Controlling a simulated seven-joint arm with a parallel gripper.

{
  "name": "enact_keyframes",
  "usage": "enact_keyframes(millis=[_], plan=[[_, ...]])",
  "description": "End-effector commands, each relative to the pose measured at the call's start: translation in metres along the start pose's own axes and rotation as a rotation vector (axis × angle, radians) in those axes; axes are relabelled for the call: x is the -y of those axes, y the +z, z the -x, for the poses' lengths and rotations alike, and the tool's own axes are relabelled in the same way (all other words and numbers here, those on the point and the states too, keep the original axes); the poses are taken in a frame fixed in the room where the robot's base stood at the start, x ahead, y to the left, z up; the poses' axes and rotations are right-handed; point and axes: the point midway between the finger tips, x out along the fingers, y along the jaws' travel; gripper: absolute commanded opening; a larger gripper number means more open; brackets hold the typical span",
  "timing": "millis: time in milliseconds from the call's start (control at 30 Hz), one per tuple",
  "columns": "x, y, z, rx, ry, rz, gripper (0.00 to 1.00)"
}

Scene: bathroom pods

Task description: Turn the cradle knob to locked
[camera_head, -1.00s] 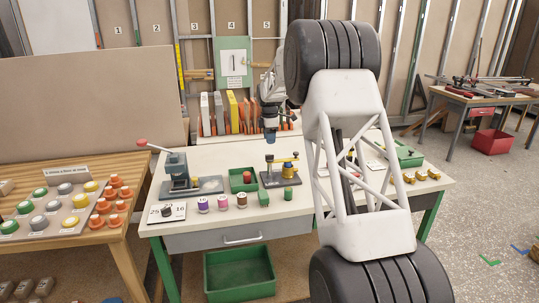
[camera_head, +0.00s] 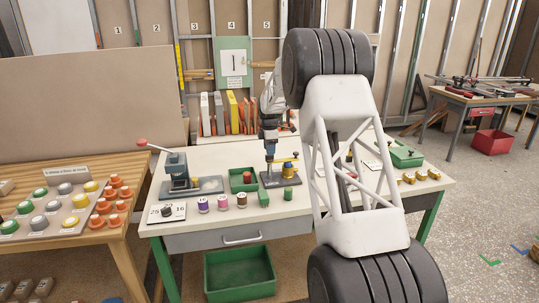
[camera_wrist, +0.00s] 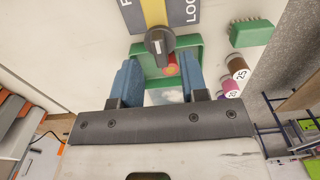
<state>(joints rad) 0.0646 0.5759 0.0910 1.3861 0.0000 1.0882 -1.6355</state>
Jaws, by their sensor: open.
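The cradle (camera_head: 283,180) is a dark base with a brass-yellow bar, standing on the white bench. Its round black knob (camera_wrist: 158,42) shows in the wrist view, with a pale pointer line that runs roughly up the picture. Behind it is a plate (camera_wrist: 192,12) with a yellow middle band, cut-off lettering starting "F" on the left and "LOC" on the right. My gripper (camera_wrist: 158,62) is open, with blue fingers apart below and to either side of the knob, not closed on it. In the head view my gripper (camera_head: 270,150) hangs over the cradle's left side, where the knob cannot be made out.
A green tray (camera_head: 233,187) with a red item stands left of the cradle. A lever press (camera_head: 178,172), several spools (camera_head: 222,201) and a number plate (camera_head: 166,212) stand further left. A green lidded box (camera_head: 406,156) and brass pieces (camera_head: 421,175) stand on the right.

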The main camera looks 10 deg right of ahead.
Motion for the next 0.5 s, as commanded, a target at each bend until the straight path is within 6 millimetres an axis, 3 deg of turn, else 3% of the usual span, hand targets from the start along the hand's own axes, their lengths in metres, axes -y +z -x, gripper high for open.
enact_keyframes(millis=[200, 500], plan=[[0.000, 0.000, -0.021, 0.000, -0.001, 0.000, 0.40], [0.000, 0.000, -0.028, 0.000, -0.001, 0.000, 0.40]])
